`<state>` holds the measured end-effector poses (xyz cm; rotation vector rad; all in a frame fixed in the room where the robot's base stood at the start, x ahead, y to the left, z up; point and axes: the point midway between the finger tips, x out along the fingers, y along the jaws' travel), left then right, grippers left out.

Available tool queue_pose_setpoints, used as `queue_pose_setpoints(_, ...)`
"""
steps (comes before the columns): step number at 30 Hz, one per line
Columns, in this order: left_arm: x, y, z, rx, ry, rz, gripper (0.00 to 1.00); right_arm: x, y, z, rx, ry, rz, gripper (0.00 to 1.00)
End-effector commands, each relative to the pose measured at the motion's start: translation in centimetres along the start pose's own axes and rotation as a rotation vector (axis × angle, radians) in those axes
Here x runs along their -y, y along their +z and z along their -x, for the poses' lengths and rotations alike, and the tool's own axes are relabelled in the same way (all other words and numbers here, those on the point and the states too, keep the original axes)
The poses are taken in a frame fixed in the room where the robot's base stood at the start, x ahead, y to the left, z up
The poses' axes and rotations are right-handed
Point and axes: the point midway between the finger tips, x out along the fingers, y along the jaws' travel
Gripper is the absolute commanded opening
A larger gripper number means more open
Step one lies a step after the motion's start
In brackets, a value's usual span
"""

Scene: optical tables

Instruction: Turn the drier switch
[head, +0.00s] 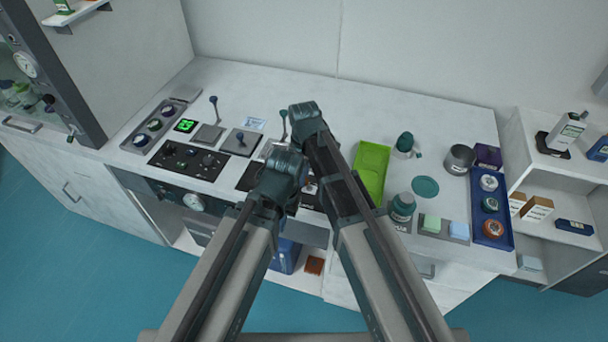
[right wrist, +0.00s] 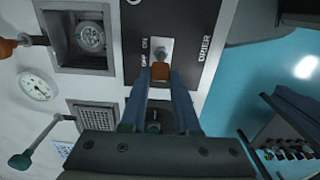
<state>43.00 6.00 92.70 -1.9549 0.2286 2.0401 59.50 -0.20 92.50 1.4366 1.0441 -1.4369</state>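In the right wrist view, the black drier panel (right wrist: 190,22) carries the word DRIER and the marks OFF and ON. The drier switch (right wrist: 161,72) has an orange tip in front of a small metal plate. My right gripper (right wrist: 159,79) reaches to this switch, with one finger on each side of the orange tip. I cannot tell whether the fingers touch it. In the head view, my arms hide most of this panel and the right fingertips. My left arm folds over the middle of the bench, and its fingers are hidden.
In the right wrist view, a gauge (right wrist: 37,88) and a square recessed unit (right wrist: 88,38) lie beside the panel. In the head view, a knob panel (head: 188,160) is left of my arms; a green tray (head: 371,168) and a dark green bottle (head: 402,207) are right.

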Motion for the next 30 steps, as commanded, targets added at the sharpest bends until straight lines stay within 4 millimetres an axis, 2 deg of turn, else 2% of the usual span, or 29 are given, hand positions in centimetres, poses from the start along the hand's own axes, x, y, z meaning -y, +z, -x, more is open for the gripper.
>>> queue_pose_setpoints(1,0.0,0.0,0.0,0.000,0.000,0.000,0.00,0.0,0.0,0.0,0.000,0.000,0.000,0.10)
queue_pose_setpoints(3,0.0,0.0,0.0,0.000,0.000,0.000,0.00,0.0,0.0,0.0,0.000,0.000,0.000,0.00)
queue_pose_setpoints(17,0.0,0.0,0.0,0.000,0.000,0.000,0.00,0.1,0.6,0.0,-0.064,-0.002,-0.001,0.00)
queue_pose_setpoints(23,0.0,0.0,-0.5,0.000,0.000,0.000,0.00,0.2,1.5,0.0,-0.205,-0.002,-0.004,0.00)
queue_pose_setpoints(30,-0.2,-0.1,-2.3,0.000,0.000,0.000,0.00,0.2,2.7,-0.3,-0.430,0.000,-0.005,0.00)
